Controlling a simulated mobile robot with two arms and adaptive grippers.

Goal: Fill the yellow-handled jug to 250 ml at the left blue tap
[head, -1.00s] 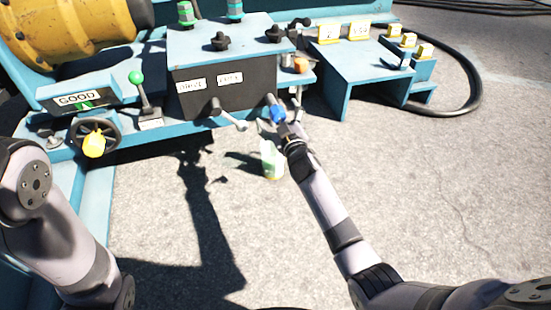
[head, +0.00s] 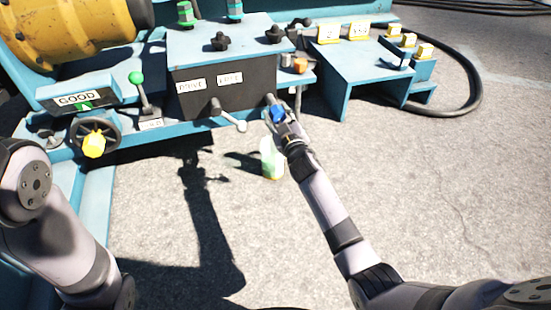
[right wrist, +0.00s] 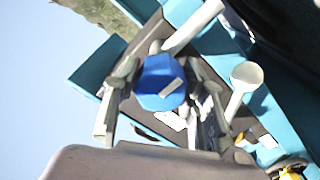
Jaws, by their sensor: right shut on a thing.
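The blue tap (head: 277,114) sticks out at the front right of the teal machine. My right gripper (head: 284,122) is at it, with its fingers shut on the blue knob. In the right wrist view the blue knob (right wrist: 160,84) sits between the two fingers. A pale, translucent jug (head: 268,152) with green and yellow at its bottom is below the tap, just left of my right forearm. The arm is close to it, and its handle and liquid level cannot be made out. My left arm is at the left edge, but its gripper is out of view.
A white lever (head: 232,120) projects left of the tap. A yellow-hubbed handwheel (head: 94,145) and a green-knobbed lever (head: 140,92) are farther left. A teal side table (head: 360,70) stands to the right.

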